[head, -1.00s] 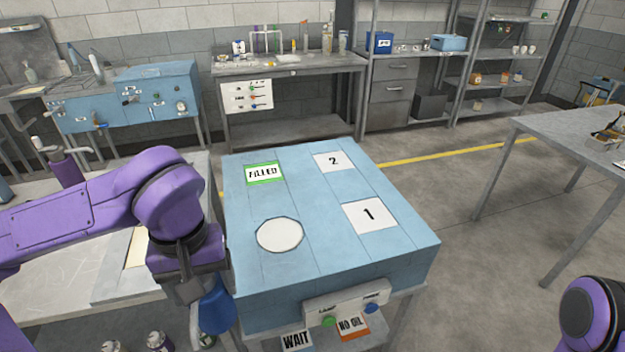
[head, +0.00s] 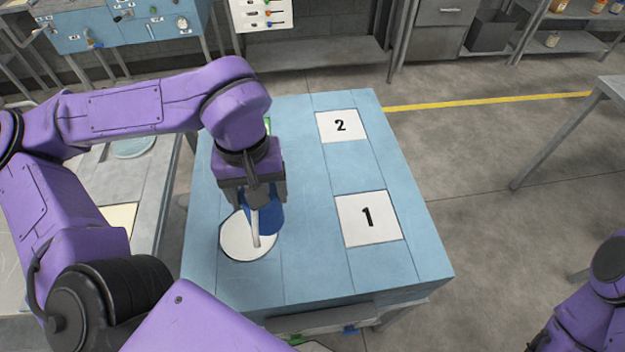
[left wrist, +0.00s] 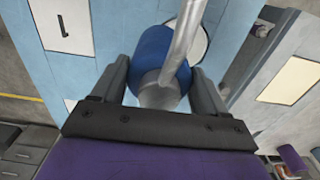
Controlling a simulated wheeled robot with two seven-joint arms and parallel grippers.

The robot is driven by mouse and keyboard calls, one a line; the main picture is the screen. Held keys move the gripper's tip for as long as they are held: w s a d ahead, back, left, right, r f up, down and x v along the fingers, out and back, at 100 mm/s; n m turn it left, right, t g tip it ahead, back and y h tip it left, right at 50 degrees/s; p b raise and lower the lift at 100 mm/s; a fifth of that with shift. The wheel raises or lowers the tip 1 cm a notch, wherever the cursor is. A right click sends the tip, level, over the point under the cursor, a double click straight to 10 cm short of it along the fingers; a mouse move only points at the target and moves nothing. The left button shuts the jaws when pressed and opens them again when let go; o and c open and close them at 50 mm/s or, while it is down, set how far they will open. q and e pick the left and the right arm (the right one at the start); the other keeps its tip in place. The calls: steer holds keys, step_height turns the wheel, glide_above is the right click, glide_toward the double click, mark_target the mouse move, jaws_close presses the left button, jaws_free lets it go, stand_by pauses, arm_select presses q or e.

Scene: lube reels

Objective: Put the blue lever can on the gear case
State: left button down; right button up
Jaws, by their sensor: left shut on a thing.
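My left gripper (head: 252,190) is shut on the blue lever can (head: 268,216), over the light blue gear case (head: 305,205). In the head view the can overlaps the right part of a white round disc (head: 236,240) on the case top. I cannot tell whether the can touches the surface. The left wrist view shows the can (left wrist: 158,52) between the two fingers (left wrist: 160,85), with its grey spout crossing in front. Part of the disc shows behind it. My right arm shows at the lower right edge, but its gripper is out of view.
White squares marked 1 (head: 368,218) and 2 (head: 341,125) lie on the case top. A green-edged label beyond the left gripper is mostly hidden. A grey bench (head: 150,185) stands left, and another table (head: 610,95) at the far right. Floor between is clear.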

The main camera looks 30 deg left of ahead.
mark_target(275, 195)
arm_select(q)
steer(key=d, duration=0.1)
steer(key=w+d+f, duration=0.1)
steer(key=shift+d+p, duration=0.3)
steer(key=shift+d, duration=0.05)
steer(key=w+d+f+p, duration=0.1)
steer(key=w+d+f, duration=0.1)
steer(key=w+f, duration=0.5)
step_height(275, 195, down, 3)
steer(key=shift+d+r, duration=0.15)
steer(key=shift+c, duration=1.2)
jaws_free()
steer(key=shift+o, duration=1.1)
steer(key=shift+s, duration=0.2)
step_height(275, 195, up, 12)
steer(key=b, duration=0.1)
arm_select(e)
steer(key=shift+s+r, duration=0.3)
steer(key=shift+s, duration=0.3)
steer(key=shift+s+r, duration=0.25)
steer(key=shift+s, duration=0.3)
